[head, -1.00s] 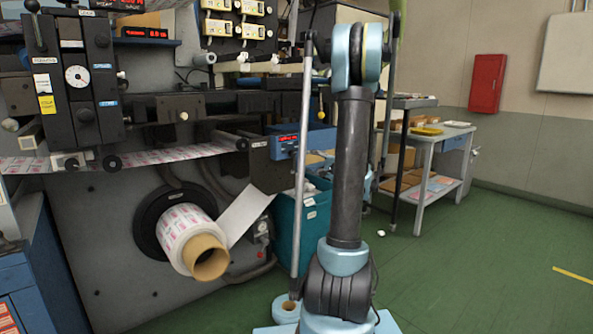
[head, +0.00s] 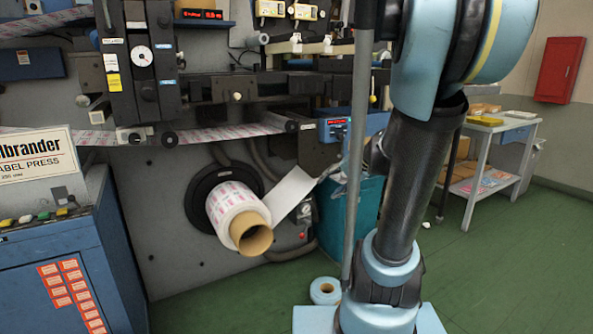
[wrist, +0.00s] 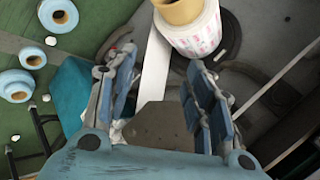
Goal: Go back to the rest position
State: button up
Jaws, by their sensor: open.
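My gripper (wrist: 162,95) is open in the wrist view, its two blue-padded fingers apart with nothing held between them. Beyond the fingers, the white web strip (wrist: 157,65) hangs from the printed label roll (wrist: 197,35) on its cardboard core. In the head view the label roll (head: 238,213) sits on the black spindle of the machine, with the strip (head: 290,195) running up to the right. My arm stands at the right of the head view. My gripper is not clearly seen there.
A teal bin (head: 370,208) stands right of the roll. A blue tape roll (head: 325,290) lies on the floor, and several rolls show in the wrist view. A blue label press cabinet (head: 55,262) is at left. A table (head: 500,125) stands behind at right. Green floor is free at right.

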jog(key=s+d+f+n+g+h, duration=0.1)
jog(key=s+d+f+h, duration=0.1)
jog(key=s, duration=0.5)
jog(key=s+d+f+n+g+h, duration=0.1)
jog(key=s+d+f+n+h, duration=0.1)
jog(key=s+f, duration=0.2)
jog(key=s+d+f+n+g+h, duration=0.2)
jog(key=s+f, duration=0.1)
jog(key=s, duration=0.7)
jog(key=shift+s+d+h, duration=0.15)
jog(key=shift+d+h, duration=0.25)
jog(key=c, duration=0.3)
jog(key=shift+c, duration=0.3)
